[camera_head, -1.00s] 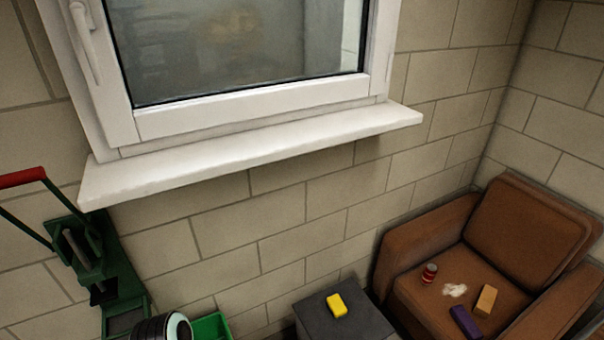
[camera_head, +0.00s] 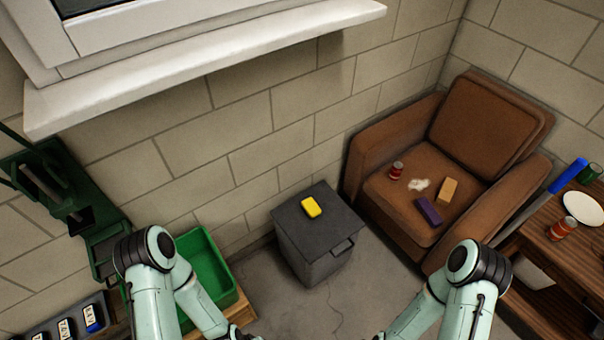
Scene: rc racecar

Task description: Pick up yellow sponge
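The yellow sponge (camera_head: 311,207) lies on top of a small dark grey cabinet (camera_head: 292,222) in the middle of the head view. Nothing touches or covers it. Both my arms come up from the bottom of the view, the left one left of the cabinet and the right one right of it. Both stand nearer than the cabinet and apart from the sponge.
A green crate (camera_head: 207,272) stands left. A wooden table (camera_head: 540,265) is at right. Bare floor (camera_head: 350,290) lies before the cabinet.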

